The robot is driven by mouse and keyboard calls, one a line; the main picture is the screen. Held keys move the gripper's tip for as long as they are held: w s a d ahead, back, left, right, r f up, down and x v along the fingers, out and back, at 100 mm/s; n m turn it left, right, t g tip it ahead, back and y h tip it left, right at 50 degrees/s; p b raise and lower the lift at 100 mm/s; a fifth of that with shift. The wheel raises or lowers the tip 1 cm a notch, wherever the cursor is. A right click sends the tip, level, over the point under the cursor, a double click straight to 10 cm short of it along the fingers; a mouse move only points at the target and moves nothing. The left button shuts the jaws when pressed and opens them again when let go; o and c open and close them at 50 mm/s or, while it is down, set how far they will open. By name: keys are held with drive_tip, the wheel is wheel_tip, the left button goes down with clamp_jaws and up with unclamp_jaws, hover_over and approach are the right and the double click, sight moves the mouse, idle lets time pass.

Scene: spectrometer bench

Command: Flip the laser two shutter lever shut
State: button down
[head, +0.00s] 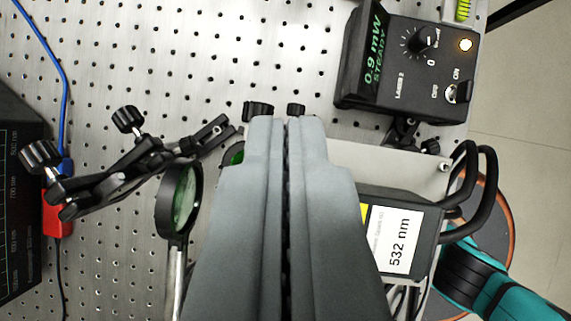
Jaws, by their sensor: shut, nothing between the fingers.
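My gripper (287,122) is shut and empty, pointing up the picture over the middle of the bench. The laser (405,225) labelled 532 nm lies to the right of my gripper, partly covered by it. The laser two control box (395,68) stands at the upper right. Its display reads 0.9 mW STEADY, and a pale lamp beside its knob is lit. Its toggle switch (457,93) sits between OFF and ON marks. I cannot make out the shutter lever; my gripper hides the area left of the laser. Two black knobs (258,110) (296,108) show just beyond the fingertips.
A round green-tinted optic (184,200) on a post stands close to the left of my gripper. A black clamp arm (130,170) with knobs lies further left. Black cable loops (487,200) rise at the laser's right end. The perforated bench (200,60) is mostly clear at upper left.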

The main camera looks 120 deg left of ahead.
drive_tip(key=shift+w, duration=0.1)
wheel_tip(320, 180, up, 8)
drive_tip(key=s+a, duration=0.1)
idle(0.8)
drive_tip(key=shift+s+a, duration=0.1)
drive_tip(key=shift+s, duration=0.05)
